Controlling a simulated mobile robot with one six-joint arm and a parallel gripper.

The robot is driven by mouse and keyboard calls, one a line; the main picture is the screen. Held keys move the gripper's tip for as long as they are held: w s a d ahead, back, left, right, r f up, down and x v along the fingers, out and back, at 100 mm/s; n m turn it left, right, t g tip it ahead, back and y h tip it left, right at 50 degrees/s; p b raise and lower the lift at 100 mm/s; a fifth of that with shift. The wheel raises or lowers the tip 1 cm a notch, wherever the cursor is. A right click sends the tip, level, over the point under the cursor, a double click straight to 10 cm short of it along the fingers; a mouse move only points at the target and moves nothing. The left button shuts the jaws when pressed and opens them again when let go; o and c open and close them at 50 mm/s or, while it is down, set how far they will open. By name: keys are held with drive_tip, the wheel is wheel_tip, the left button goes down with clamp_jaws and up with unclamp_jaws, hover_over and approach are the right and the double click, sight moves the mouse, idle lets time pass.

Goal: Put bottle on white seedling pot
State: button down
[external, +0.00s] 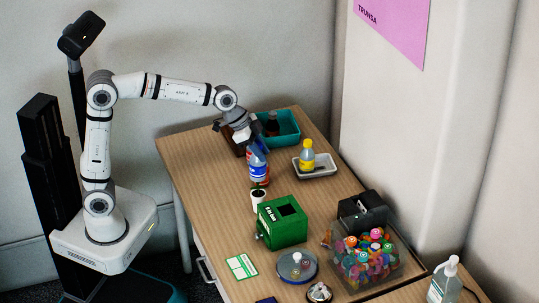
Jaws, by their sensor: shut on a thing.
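My gripper (257,148) is shut on the upper part of a clear bottle (259,172) with a blue, white and red label. The bottle looks close to upright. The white seedling pot (258,202) with a small green plant stands on the table just below the bottle in the picture. The bottle's lower end meets the top of the plant in this view. I cannot tell whether they touch or whether the bottle is behind the pot.
A teal bin (290,130) with a dark bottle (272,124) is at the back. A yellow-capped bottle (307,157) stands on a white tray (328,168) to the right. A green box (282,228) stands close in front of the pot. The table's left side (205,165) is clear.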

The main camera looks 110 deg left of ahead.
sight(261, 167)
drive_tip(key=shift+f+b, duration=0.45)
drive_tip(key=shift+f, duration=2.65)
drive_tip(key=shift+f, duration=0.15)
drive_tip(key=c, duration=1.2)
unclamp_jaws()
